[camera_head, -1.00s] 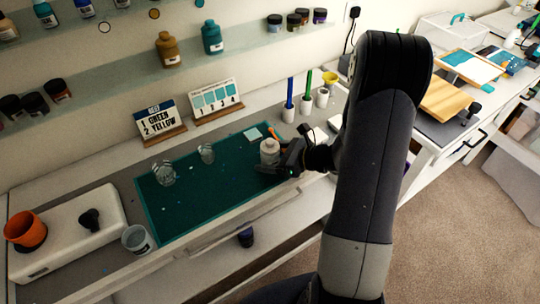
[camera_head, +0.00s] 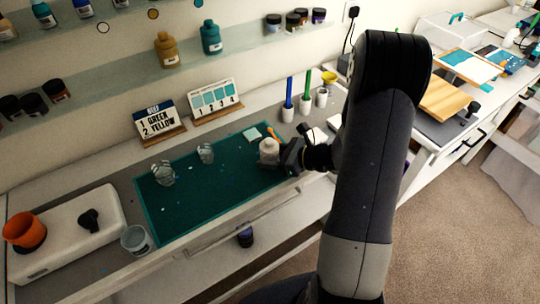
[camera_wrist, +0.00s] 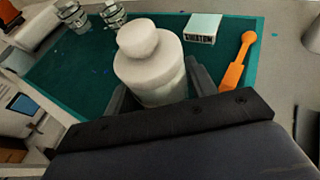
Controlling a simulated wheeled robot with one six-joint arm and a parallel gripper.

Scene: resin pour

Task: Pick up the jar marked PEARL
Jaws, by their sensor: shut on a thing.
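A white jar with a rounded white lid (camera_head: 269,151) stands upright on the green mat (camera_head: 215,190), near its right end. No PEARL marking can be read on it in either view. My gripper (camera_head: 284,155) reaches it from the right and is shut on it. In the wrist view the jar (camera_wrist: 150,68) sits between the two dark fingers (camera_wrist: 155,92), which press against its sides low down. The jar's lower part is hidden by the gripper. I cannot tell whether its base touches the mat.
Clear cups (camera_head: 163,173) stand on the mat to the left. An orange tool (camera_wrist: 238,62) and a small pale box (camera_wrist: 203,28) lie close to the jar. Pens in white holders (camera_head: 288,112) stand behind. A sign (camera_head: 160,122) leans at the back.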

